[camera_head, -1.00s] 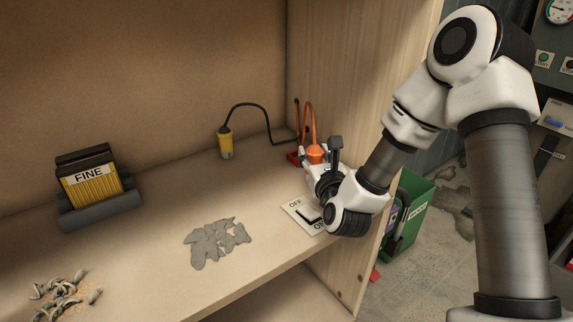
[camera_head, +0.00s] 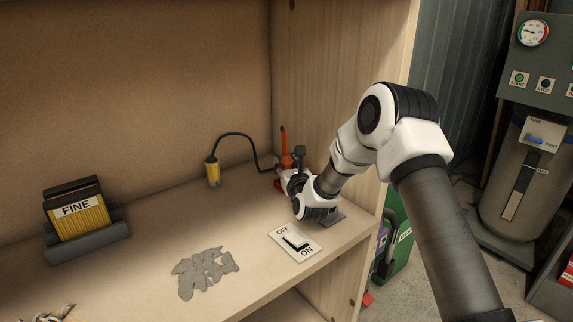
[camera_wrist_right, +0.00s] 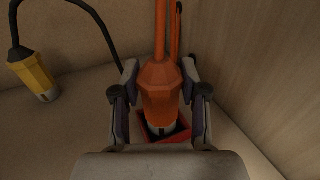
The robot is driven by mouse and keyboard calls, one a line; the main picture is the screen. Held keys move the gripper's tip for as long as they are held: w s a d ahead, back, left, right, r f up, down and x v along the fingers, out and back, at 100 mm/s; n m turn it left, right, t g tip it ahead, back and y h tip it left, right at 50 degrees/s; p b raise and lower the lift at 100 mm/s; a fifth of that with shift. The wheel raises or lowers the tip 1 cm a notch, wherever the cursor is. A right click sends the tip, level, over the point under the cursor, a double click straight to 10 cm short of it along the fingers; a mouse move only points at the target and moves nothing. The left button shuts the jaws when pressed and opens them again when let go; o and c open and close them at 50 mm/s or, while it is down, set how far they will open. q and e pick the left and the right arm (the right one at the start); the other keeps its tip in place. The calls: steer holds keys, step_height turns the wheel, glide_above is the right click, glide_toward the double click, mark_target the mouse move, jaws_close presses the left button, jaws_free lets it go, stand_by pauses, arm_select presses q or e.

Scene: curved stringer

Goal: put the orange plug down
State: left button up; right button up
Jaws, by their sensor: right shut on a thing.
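The orange plug (camera_head: 286,161) is at the back right corner of the shelf, with its orange cable rising above it. In the right wrist view the plug (camera_wrist_right: 161,84) stands roughly upright between the two fingers. My right gripper (camera_wrist_right: 160,105) is shut on it. A red holder (camera_wrist_right: 182,133) is directly below and around the plug's pale lower end. I cannot tell whether the plug touches its bottom. In the head view the gripper mostly hides the red holder (camera_head: 278,184). My left gripper is not in view.
A yellow plug (camera_head: 212,172) on a black cable stands to the left; it also shows in the wrist view (camera_wrist_right: 34,76). An OFF/ON switch plate (camera_head: 296,243) lies in front. The wooden side wall (camera_head: 325,80) is close on the right. Grey flakes (camera_head: 203,273) lie on the shelf.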

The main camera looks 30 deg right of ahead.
steer(key=shift+f, duration=0.4)
steer(key=shift+f+b, duration=0.1)
steer(key=shift+b, duration=0.3)
steer(key=o, duration=1.2)
steer(key=shift+r+p, duration=0.2)
steer(key=shift+p, duration=0.1)
steer(key=shift+s, duration=0.2)
steer(key=b+v, duration=0.1)
steer(key=v, duration=1)
steer(key=shift+s+a, duration=0.15)
steer(key=shift+s, duration=0.15)
